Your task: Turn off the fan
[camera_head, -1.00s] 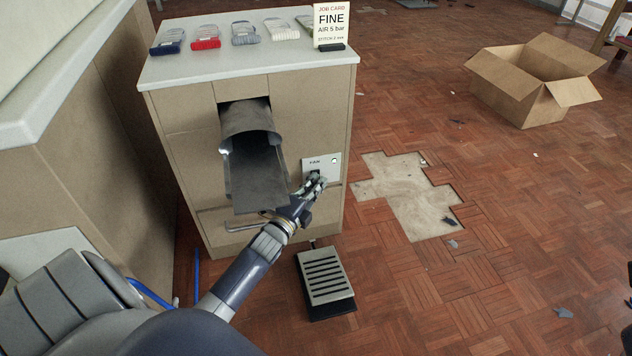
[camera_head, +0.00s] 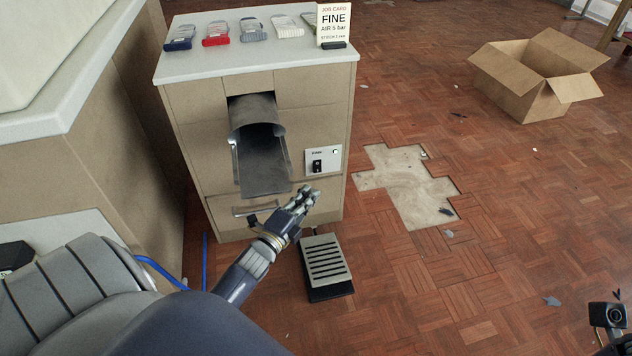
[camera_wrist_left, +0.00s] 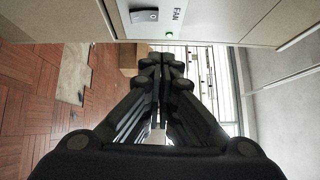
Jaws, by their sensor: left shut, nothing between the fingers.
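The fan switch panel (camera_head: 323,159) is a pale plate on the right of the cabinet front, below the worktop. It carries a dark rocker switch (camera_head: 318,166) and a small lit lamp (camera_head: 335,152). In the left wrist view the panel (camera_wrist_left: 196,14) reads FAN, and the lamp (camera_wrist_left: 169,34) glows green beside the switch (camera_wrist_left: 144,16). I cannot tell the rocker's position. My left gripper (camera_head: 311,195) is shut and empty, below the panel and apart from it. Its closed fingers (camera_wrist_left: 163,62) also show in the left wrist view. My right gripper's fingers are out of view.
A grey metal chute (camera_head: 262,160) juts from the cabinet (camera_head: 205,160) left of the panel. A drawer handle (camera_head: 256,208) is below it. A foot pedal (camera_head: 326,265) stands on the floor below my gripper. An open cardboard box (camera_head: 530,85) lies right; floor between is mostly free.

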